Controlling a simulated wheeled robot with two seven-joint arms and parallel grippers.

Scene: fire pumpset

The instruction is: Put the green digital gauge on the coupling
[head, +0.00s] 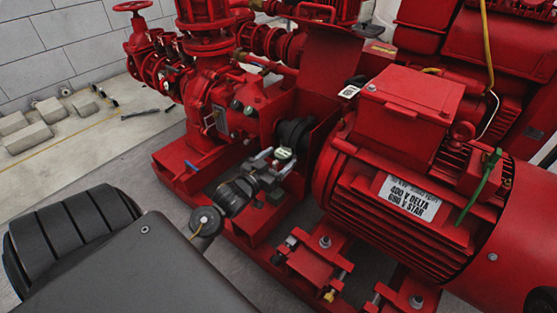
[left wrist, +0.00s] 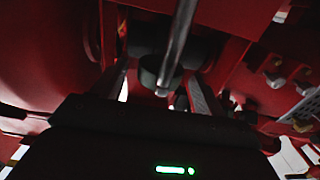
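The green digital gauge (head: 284,153) shows its small pale green face just below the black coupling (head: 295,131), between the red pump and the motor. I cannot tell whether it touches the coupling. My left gripper (head: 274,163) reaches in from the lower left, with its light fingers around the gauge. In the left wrist view, the two fingers (left wrist: 160,85) stand apart. A dark round body with a metal rod (left wrist: 174,55) lies between them, with gaps visible at the sides. It is dim there. My right gripper is out of view.
The big red motor (head: 395,205) stands right of the coupling, the red pump (head: 225,110) left of it. Red base rails and bolted feet (head: 318,255) lie below, leaving a narrow gap. Grey blocks (head: 25,135) lie on the floor at the left.

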